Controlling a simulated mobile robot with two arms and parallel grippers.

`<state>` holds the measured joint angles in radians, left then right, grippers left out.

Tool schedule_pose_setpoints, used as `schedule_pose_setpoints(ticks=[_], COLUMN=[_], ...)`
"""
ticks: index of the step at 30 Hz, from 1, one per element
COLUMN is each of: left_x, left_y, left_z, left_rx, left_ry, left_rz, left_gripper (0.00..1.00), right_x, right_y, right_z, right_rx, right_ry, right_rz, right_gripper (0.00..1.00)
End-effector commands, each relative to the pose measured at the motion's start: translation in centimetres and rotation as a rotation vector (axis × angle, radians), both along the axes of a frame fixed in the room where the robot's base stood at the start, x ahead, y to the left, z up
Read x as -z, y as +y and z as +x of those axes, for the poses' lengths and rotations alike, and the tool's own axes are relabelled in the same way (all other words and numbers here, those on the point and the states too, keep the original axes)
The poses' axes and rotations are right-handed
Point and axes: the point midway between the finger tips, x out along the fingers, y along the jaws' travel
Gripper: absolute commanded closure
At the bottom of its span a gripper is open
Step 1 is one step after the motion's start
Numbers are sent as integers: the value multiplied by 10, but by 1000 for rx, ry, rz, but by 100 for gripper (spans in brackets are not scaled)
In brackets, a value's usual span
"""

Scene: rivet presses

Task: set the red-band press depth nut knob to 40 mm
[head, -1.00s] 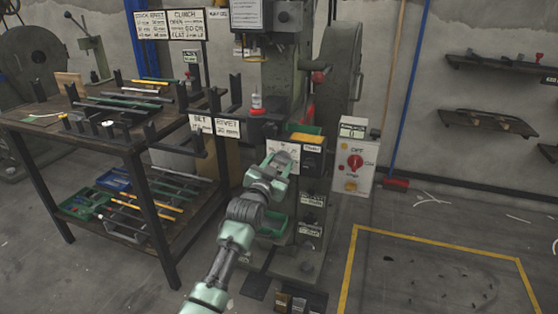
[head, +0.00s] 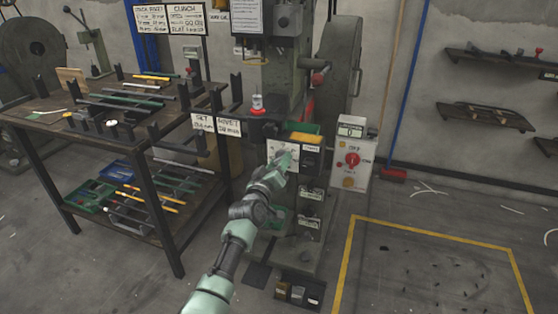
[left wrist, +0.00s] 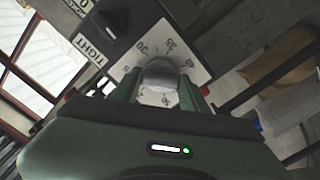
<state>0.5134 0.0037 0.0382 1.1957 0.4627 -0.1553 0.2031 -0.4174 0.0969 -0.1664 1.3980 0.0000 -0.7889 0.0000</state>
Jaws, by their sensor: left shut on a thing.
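The press (head: 288,75) stands in the middle of the head view, with a red part on its column. On its front is a white dial plate (head: 275,148), partly covered by my left gripper (head: 285,160). In the left wrist view the depth nut knob (left wrist: 160,72) is a grey round knob between my left fingers (left wrist: 160,88), which are shut on it. The dial plate (left wrist: 185,48) around it carries numbers, among them what looks like 30, 35 and 40. I cannot tell which mark the knob points at. My right gripper is out of view.
A rack table (head: 60,125) with rods and trays stands to the left. A control box (head: 350,165) with a red knob is right of the press. A sign (head: 216,125) hangs left of the dial. The yellow-marked floor (head: 430,270) at right is largely clear.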

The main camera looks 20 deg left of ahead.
Motion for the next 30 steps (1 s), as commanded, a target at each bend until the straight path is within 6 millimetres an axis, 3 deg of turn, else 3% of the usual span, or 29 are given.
schedule_pose_setpoints(ticks=[15, 30], left_x=[1, 1], left_y=[0, 0], left_z=[0, 0], left_rx=[0, 0], left_ry=[15, 21], left_rz=[-413, -546], left_gripper=[97, 97], right_x=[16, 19], right_y=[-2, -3], right_z=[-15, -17], right_rx=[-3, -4], right_ry=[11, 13], right_rz=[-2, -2], right_gripper=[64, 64])
